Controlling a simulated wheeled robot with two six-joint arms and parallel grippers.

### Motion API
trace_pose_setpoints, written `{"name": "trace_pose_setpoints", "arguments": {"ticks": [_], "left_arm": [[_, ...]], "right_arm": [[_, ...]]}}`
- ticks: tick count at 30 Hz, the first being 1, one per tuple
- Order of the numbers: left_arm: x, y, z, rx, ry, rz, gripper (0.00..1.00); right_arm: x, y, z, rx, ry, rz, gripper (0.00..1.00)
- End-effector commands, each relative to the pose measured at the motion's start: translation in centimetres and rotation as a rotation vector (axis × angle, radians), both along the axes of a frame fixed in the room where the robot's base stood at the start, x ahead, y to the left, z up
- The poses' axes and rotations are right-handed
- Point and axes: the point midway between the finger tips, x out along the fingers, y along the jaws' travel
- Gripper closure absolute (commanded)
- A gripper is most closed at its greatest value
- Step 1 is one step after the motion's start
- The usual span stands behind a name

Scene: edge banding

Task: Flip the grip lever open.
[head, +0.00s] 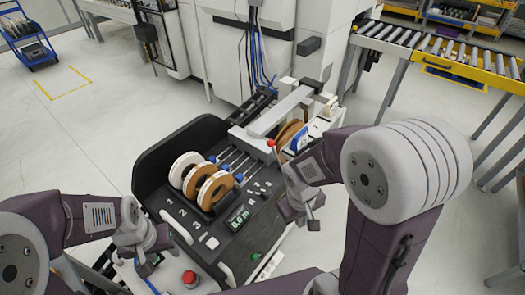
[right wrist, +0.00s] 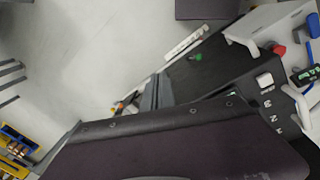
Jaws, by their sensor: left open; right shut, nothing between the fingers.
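A dark bench machine (head: 165,125) stands in the middle of the head view, with a long pale grey arm (head: 285,110) across its back right. A small red-tipped part (head: 271,143) stands beside that arm; I cannot tell for sure which part is the grip lever or how it is set. My right gripper (head: 303,215) is shut and empty, in front of the machine's right side and apart from the pale arm. It also shows in the right wrist view (right wrist: 156,93). My left gripper (head: 143,240) is open and empty near the machine's front left corner.
White and brown tape rolls (head: 187,170) stand on the machine, with a green-lit display (head: 238,218) before them. A red button (head: 189,278) is at the front. A roller conveyor (head: 450,55) stands at the back right.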

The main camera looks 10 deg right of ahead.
Motion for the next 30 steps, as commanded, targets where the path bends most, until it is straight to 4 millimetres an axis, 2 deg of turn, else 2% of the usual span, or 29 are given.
{"name": "trace_pose_setpoints", "arguments": {"ticks": [1,3,5,7,10,12,15,18,20,30], "left_arm": [[0.0,0.0,-3.8,0.0,0.001,0.0,0.56],[0.0,0.0,-6.8,0.0,0.001,0.0,0.56],[0.0,0.0,-9.1,0.0,0.002,0.0,0.56],[0.0,0.0,-11.6,0.0,0.002,0.0,0.56],[0.0,0.0,-14.6,0.0,0.001,0.0,0.56],[0.0,0.0,-16.2,0.0,0.001,0.0,0.56],[0.0,0.0,-17.6,0.0,0.001,0.0,0.56],[0.0,0.0,-18.1,0.0,0.001,0.0,0.56],[0.0,0.0,-18.2,0.0,0.001,0.0,0.56],[0.0,0.0,-17.9,0.0,0.001,0.0,0.56]], "right_arm": [[1.0,-1.1,-3.9,-0.09,0.027,0.108,1.0],[3.5,-3.4,-6.2,-0.267,0.046,0.283,1.0],[6.8,-4.8,-7.4,-0.431,0.033,0.43,1.0],[11.6,-5.5,-8.1,-0.624,-0.02,0.591,1.0],[18.6,-3.9,-7.9,-0.869,-0.15,0.791,1.0],[22.6,-1.5,-7.4,-1.003,-0.258,0.901,1.0],[26.5,2.2,-6.4,-1.129,-0.398,1.013,1.0],[28.3,4.7,-5.6,-1.194,-0.489,1.074,1.0],[28.7,5.5,-5.2,-1.212,-0.514,1.091,1.0],[29.0,5.5,-4.9,-1.217,-0.522,1.098,1.0]]}}
